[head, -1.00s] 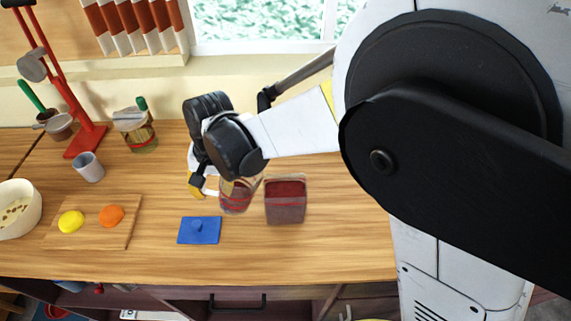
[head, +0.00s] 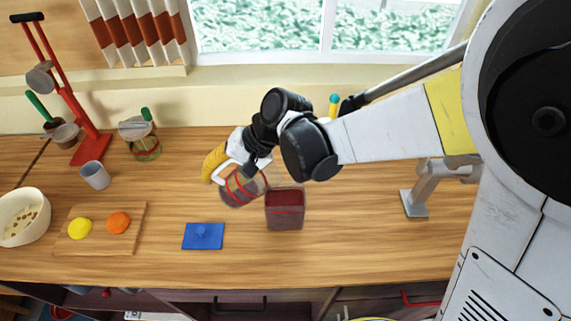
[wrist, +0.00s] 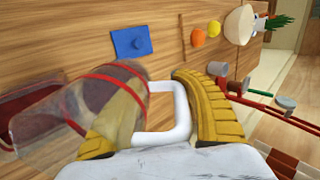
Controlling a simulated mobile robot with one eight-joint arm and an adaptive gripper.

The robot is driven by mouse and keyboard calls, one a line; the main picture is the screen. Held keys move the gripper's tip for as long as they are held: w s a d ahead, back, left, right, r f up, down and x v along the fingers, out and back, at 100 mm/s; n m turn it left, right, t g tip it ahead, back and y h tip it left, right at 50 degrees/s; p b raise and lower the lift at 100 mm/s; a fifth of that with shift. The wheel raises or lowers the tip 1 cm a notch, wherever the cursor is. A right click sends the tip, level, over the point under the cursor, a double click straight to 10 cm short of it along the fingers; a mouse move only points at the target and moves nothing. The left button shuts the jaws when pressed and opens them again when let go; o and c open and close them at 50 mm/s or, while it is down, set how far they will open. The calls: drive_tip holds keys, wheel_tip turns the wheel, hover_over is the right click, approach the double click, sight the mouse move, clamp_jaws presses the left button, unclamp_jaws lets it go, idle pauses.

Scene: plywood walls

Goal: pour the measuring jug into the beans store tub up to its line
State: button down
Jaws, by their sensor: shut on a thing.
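The clear measuring jug (head: 241,190) with red bands is tilted to the right, its mouth side toward the tub. My gripper (head: 222,165) is shut on its white handle, with yellow fingers either side of the handle in the wrist view (wrist: 160,112). Dark contents show inside the jug (wrist: 108,92). The beans store tub (head: 285,217), a clear box with a red line and dark red contents, stands upright on the counter just right of the jug. The tub is partly hidden behind the jug in the wrist view (wrist: 38,98). I cannot tell whether beans are falling.
A blue lid (head: 203,236) lies left of the tub. A board (head: 100,240) with a lemon and an orange, a cream bowl (head: 22,230), a grey cup (head: 95,175), a jar (head: 143,148) and a red stand (head: 85,110) are further left.

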sight(237, 163)
drive_tip(key=shift+d+r+y+b, duration=0.2)
drive_tip(key=shift+y+b, duration=0.15)
drive_tip(key=shift+y, duration=0.2)
drive_tip(key=shift+d+r+y+b, duration=0.1)
drive_tip(key=shift+r+y+b, duration=0.15)
drive_tip(key=shift+y, duration=0.3)
drive_tip(key=shift+r, duration=0.1)
drive_tip(key=shift+d+r+y+b, duration=0.25)
drive_tip(key=shift+y+b, duration=0.45)
drive_tip(key=shift+y, duration=0.2)
idle(0.8)
drive_tip(key=shift+d+r+g+y+b, duration=0.15)
drive_tip(key=shift+d+r+y, duration=0.1)
drive_tip(key=shift+r+y, duration=0.2)
drive_tip(key=shift+d+r+g+y+b, duration=0.2)
drive_tip(key=shift+r+y, duration=0.15)
drive_tip(key=shift+r, duration=0.2)
idle(1.5)
drive_tip(key=shift+w+d+r+y+b, duration=0.15)
drive_tip(key=shift+d+r+y+b, duration=0.55)
drive_tip(key=shift+r+y+b, duration=0.25)
idle(1.6)
